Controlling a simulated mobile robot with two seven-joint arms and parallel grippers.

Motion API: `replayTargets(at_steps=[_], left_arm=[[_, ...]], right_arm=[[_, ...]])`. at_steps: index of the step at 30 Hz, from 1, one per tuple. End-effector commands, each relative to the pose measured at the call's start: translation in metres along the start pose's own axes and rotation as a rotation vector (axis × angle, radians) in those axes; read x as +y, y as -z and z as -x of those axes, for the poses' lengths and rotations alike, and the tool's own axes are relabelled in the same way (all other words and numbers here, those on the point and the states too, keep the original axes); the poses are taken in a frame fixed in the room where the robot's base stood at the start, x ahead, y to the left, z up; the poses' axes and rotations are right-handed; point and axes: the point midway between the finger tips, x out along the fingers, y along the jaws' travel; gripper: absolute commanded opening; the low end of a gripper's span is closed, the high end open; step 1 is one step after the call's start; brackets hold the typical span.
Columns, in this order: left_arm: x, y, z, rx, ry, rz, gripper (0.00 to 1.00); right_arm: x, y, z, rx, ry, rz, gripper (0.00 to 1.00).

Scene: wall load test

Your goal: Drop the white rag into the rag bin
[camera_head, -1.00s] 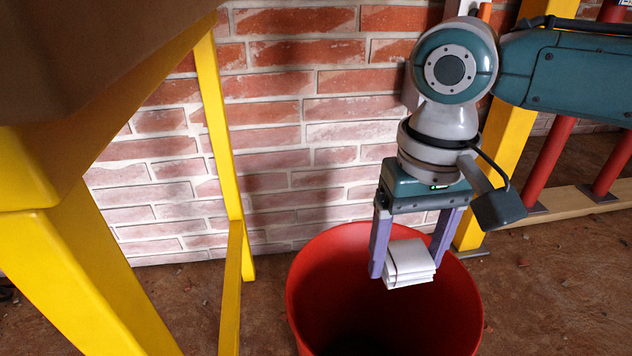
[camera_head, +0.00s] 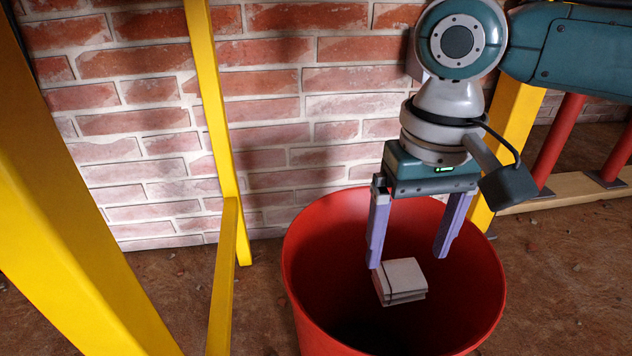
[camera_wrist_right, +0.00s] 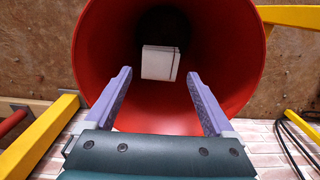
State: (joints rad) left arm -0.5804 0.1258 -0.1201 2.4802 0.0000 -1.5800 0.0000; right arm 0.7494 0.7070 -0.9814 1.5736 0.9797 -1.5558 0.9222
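The white rag (camera_head: 402,279) is a small folded block with a dark line across it. It is in the air within the mouth of the red rag bin (camera_head: 310,270), just below my right gripper (camera_head: 408,262). My right gripper is open, its purple fingers spread wide and pointing down into the bin. In the right wrist view the rag (camera_wrist_right: 160,62) is beyond the fingertips (camera_wrist_right: 161,88), apart from them, with the bin's red wall (camera_wrist_right: 105,50) around it. The bin's floor is dark. My left gripper is not in view.
Yellow frame posts (camera_head: 215,120) stand left of the bin, with a yellow rail near the floor. A brick wall (camera_head: 130,150) is behind. A yellow post (camera_head: 510,130) and red posts (camera_head: 560,135) stand to the right. Brown floor (camera_head: 560,280) is open right of the bin.

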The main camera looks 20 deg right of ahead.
Motion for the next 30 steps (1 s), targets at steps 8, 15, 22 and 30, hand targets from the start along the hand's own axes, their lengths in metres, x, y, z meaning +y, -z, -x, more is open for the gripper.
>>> replayTargets(at_steps=[8, 15, 22, 30], left_arm=[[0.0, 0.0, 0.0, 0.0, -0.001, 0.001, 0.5], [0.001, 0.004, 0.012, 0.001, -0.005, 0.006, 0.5], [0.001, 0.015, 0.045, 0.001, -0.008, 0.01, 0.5], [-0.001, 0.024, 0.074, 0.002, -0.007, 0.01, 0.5]], right_arm=[[0.0, 0.0, 0.0, 0.0, 0.0, 0.0, 1.0], [0.0, 0.0, 0.014, 0.0, 0.0, 0.0, 1.0], [0.0, 0.0, 0.058, 0.001, 0.001, 0.0, 1.0], [0.0, 0.0, 0.1, 0.0, 0.0, 0.0, 1.0]])
